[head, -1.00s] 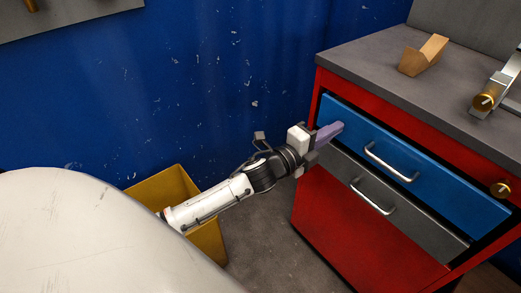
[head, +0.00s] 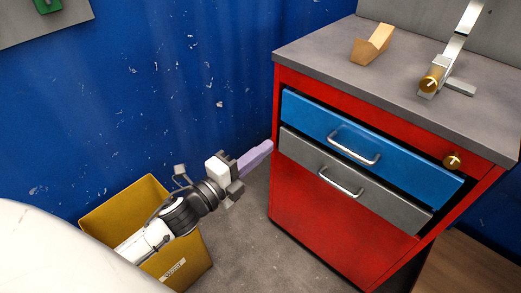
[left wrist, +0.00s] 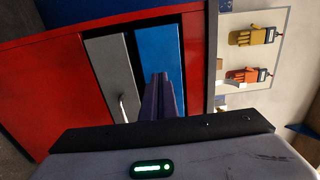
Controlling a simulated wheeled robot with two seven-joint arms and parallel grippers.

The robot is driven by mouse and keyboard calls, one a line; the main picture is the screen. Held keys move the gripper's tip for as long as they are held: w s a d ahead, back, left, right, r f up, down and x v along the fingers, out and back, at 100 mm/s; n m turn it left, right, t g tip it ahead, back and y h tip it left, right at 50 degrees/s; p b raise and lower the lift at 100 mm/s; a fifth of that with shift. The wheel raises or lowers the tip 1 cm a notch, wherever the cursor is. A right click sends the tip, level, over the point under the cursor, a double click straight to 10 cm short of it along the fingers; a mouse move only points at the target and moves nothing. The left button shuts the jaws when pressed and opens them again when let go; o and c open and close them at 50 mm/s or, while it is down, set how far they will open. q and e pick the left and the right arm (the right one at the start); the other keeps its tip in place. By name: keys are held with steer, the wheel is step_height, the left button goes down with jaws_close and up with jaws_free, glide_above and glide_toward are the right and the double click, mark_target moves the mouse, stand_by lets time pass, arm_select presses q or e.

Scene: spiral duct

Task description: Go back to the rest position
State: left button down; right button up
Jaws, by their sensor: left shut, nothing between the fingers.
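My left gripper (head: 256,158) is shut and empty, its purple fingers together. In the head view it hangs in the air left of the red cabinet, visibly apart from the drawer handles. In the left wrist view the shut fingers (left wrist: 160,97) point toward the cabinet front. My right gripper is not in view.
The red cabinet (head: 330,225) has a blue drawer (head: 315,117) and a grey drawer (head: 300,156), both slightly out. A wooden block (head: 372,45) and a metal tool (head: 455,50) stand on top. A yellow bin (head: 190,262) sits below my left arm. Bare floor lies between bin and cabinet.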

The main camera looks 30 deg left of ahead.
arm_select(q)
steer(key=s+d+f+n+g+y+p, duration=0.1)
steer(key=s+d+f+n+g+p, duration=0.2)
steer(key=s+f+n, duration=0.4)
steer(key=s+d+f+n+g+p, duration=0.4)
steer(key=s+f+n, duration=0.3)
steer(key=s+n, duration=0.4)
steer(key=s+g+p, duration=0.1)
steer(key=s, duration=0.1)
steer(key=shift+s+d+f+n+g+y+p, duration=0.15)
steer(key=shift+s+d+n+g+y+p, duration=0.15)
steer(key=shift+s+g+y+p, duration=0.1)
